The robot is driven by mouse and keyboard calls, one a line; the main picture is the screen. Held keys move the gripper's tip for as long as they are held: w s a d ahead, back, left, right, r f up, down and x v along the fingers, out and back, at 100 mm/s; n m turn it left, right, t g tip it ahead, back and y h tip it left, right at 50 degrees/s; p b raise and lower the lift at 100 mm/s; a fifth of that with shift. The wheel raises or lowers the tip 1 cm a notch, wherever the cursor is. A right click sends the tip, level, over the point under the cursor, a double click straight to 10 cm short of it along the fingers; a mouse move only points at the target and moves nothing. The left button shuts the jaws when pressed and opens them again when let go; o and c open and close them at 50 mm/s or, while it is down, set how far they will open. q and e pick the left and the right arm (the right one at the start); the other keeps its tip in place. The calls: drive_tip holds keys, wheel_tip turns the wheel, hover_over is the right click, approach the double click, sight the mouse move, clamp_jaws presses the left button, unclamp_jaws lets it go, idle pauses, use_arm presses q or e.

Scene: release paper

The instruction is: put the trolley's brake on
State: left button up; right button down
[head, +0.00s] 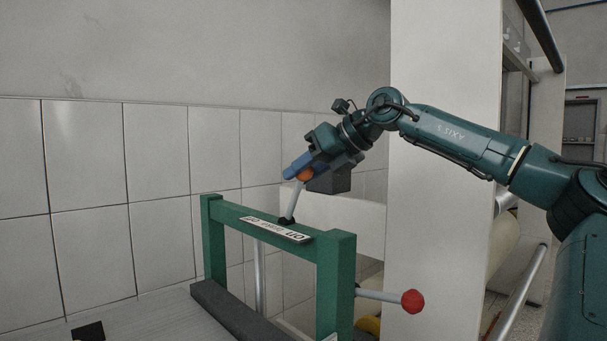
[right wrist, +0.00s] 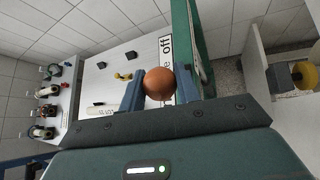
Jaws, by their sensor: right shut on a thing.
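The brake lever (head: 292,202) is a grey rod with an orange knob (head: 305,174), rising from the top bar of a green frame (head: 214,236). It leans slightly right in the head view. A white label (head: 275,229) lies along the bar beside its foot; its lettering appears upside down, with "on" at the right end. My right gripper (head: 300,172) is shut on the orange knob. In the right wrist view the knob (right wrist: 160,83) sits between the blue fingers, near the word "off" (right wrist: 166,44). My left gripper is in neither view.
A second rod with a red knob (head: 412,301) sticks out to the right of the frame. A small black thing (head: 88,330) lies at the bottom left. A white panel (head: 445,220) stands behind my right arm.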

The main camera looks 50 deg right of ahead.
drive_tip(key=c, duration=1)
unclamp_jaws()
drive_tip(key=shift+s, duration=0.1)
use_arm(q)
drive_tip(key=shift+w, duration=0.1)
use_arm(e)
drive_tip(key=shift+s+r, duration=0.15)
use_arm(q)
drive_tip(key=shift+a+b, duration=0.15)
drive_tip(key=shift+b, duration=0.15)
use_arm(e)
drive_tip(key=v, duration=1.2)
drive_tip(key=shift+s+d+r, duration=0.15)
drive_tip(key=shift+s+r, duration=0.05)
drive_tip(key=shift+s, duration=0.1)
